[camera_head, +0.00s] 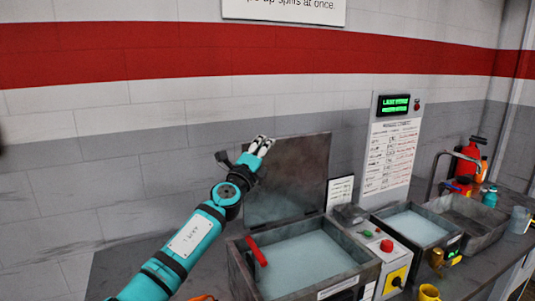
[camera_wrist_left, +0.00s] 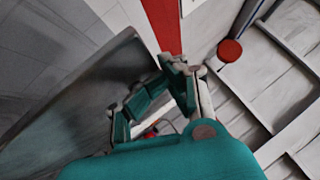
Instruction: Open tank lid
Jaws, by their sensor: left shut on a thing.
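The tank lid (camera_head: 292,180), a dark grey metal plate, stands up steeply at the back of the left tank (camera_head: 362,272), which is open and shows pale liquid. My left gripper (camera_head: 262,146) is at the lid's upper left edge, shut on the lid; the exact contact is hard to make out. In the left wrist view the lid (camera_wrist_left: 75,95) fills the left side, next to my left gripper (camera_wrist_left: 172,72). A red handle (camera_head: 257,252) shows at the tank's left side. My right gripper is not in view.
A red button (camera_head: 387,246) and a yellow switch plate (camera_head: 395,281) sit right of the tank. A second tank (camera_head: 412,226) and an empty grey basin (camera_head: 470,218) stand further right. Red and orange containers (camera_head: 470,155) are at the back right. A sign panel (camera_head: 390,155) stands behind.

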